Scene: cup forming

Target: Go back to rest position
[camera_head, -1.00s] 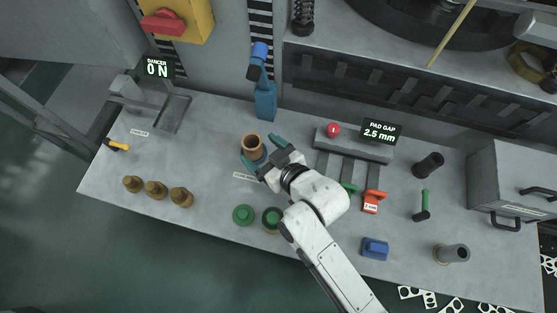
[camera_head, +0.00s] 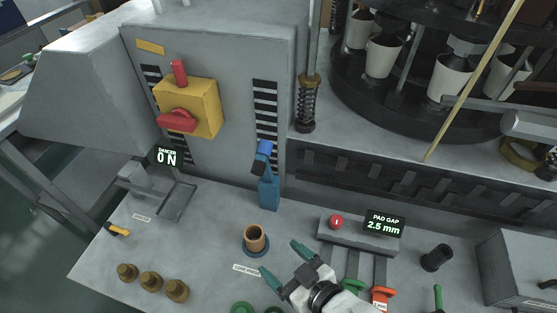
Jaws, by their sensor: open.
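My gripper (camera_head: 284,261) is open and empty at the lower middle of the view, above the grey bench (camera_head: 215,240). Its two green-tipped fingers are spread apart. A brown cup-shaped piece (camera_head: 256,238) stands upright on the bench, left of the gripper and apart from it. A dark rim shows around its base. Most of my arm is cut off by the bottom edge.
Several brass pieces (camera_head: 150,281) stand at the front left. A blue post (camera_head: 268,190) rises behind the cup. A fixture with a red button (camera_head: 337,222) and a display (camera_head: 384,224) is right of the gripper. A black cylinder (camera_head: 436,257) stands farther right. The machine turret (camera_head: 400,95) is behind.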

